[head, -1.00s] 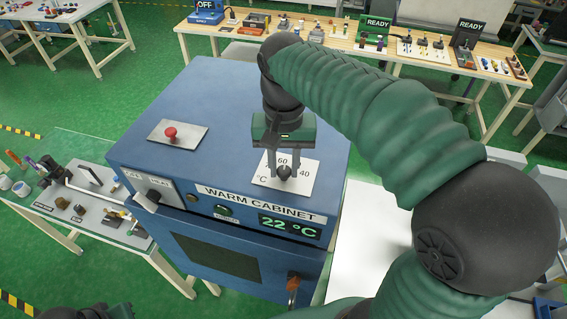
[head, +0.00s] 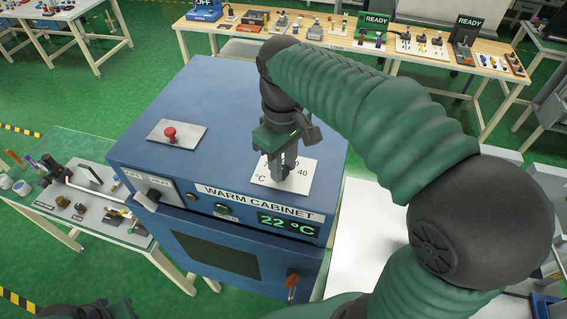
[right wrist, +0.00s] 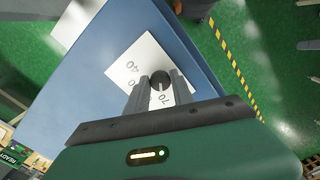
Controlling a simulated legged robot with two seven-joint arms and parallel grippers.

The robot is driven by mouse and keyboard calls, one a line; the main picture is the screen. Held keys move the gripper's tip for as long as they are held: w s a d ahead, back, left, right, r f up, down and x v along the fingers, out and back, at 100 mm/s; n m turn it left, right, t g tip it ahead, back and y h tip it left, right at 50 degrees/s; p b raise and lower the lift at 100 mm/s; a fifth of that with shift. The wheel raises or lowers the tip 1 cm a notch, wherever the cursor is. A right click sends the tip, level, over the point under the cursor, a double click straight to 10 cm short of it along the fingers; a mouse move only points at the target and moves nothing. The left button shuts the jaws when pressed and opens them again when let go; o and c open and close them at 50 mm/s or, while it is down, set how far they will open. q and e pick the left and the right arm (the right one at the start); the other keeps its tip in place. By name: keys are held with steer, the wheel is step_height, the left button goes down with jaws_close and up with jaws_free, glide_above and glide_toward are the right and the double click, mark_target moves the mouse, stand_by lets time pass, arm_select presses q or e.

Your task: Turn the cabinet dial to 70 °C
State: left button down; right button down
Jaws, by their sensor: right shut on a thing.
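The blue warm cabinet (head: 150,110) stands in the middle of the head view. Its top carries a white dial plate (head: 302,178) with printed temperature numbers; 40 shows there. My right gripper (head: 282,172) points down at the plate, its fingers around the black dial knob. In the right wrist view the knob (right wrist: 160,77) sits between the two fingers (right wrist: 160,92), and a light line on it points toward the 70 mark (right wrist: 163,98). Another number is partly hidden by a finger. The front display (head: 288,225) reads 22 °C. My left gripper is not clearly visible.
A red button (head: 170,133) sits on a plate on the cabinet top, left of the dial. A switch panel (head: 152,188) and a green button (head: 222,209) are on the front. A side table with tools (head: 110,222) stands at left, a long bench (head: 340,40) behind.

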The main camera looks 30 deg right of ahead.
steer(key=shift+n, duration=0.5)
steer(key=c, duration=1.3)
jaws_free()
steer(key=shift+w, duration=0.1)
steer(key=shift+o, duration=1)
steer(key=shift+w+f, duration=0.1)
steer(key=shift+w, duration=0.15)
steer(key=shift+r, duration=0.2)
step_height(320, 180, up, 16)
steer(key=shift+r, duration=0.15)
